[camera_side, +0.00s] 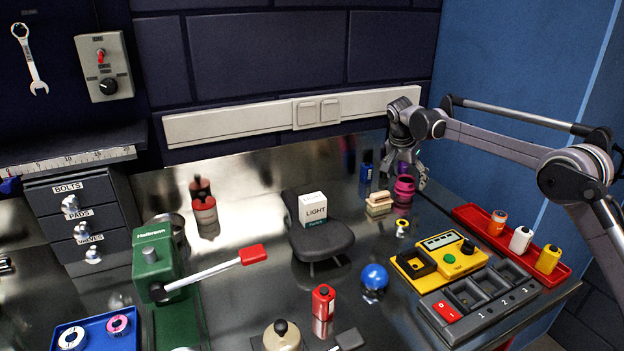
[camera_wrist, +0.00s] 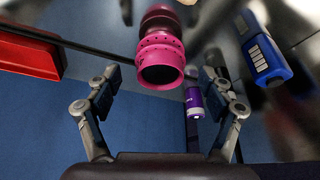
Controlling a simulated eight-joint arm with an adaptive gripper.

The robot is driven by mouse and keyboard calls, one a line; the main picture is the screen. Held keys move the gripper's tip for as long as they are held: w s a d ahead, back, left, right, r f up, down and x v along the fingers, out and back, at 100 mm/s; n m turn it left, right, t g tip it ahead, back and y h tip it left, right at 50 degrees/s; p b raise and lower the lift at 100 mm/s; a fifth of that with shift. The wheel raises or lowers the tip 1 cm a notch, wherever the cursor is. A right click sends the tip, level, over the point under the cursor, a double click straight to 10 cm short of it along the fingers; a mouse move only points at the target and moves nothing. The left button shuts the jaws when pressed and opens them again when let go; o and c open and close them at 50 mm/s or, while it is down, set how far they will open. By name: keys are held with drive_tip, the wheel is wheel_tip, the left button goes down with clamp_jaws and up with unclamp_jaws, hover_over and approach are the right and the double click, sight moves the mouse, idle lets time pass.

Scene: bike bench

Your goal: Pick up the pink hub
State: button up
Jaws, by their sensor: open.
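The pink hub (camera_side: 404,187) stands on the shiny metal bench top towards the back right in the side view. In the wrist view the pink hub (camera_wrist: 160,60) shows large, with its round opening facing the camera and small holes around its flange. My gripper (camera_side: 420,176) is just beside the hub in the side view. In the wrist view my gripper (camera_wrist: 160,80) has its two fingers spread wide, one on each side of the hub, with visible gaps. Nothing is held. Whether a finger touches the hub cannot be told from the side view.
A purple can (camera_wrist: 194,102) stands close by the hub, near the right finger. A red tray (camera_side: 470,216) with several bottles lies to the right. A blue wall is behind.

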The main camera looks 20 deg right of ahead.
drive_tip(key=shift+x, duration=1.25)
drive_tip(key=c, duration=1.4)
drive_tip(key=shift+r, duration=0.15)
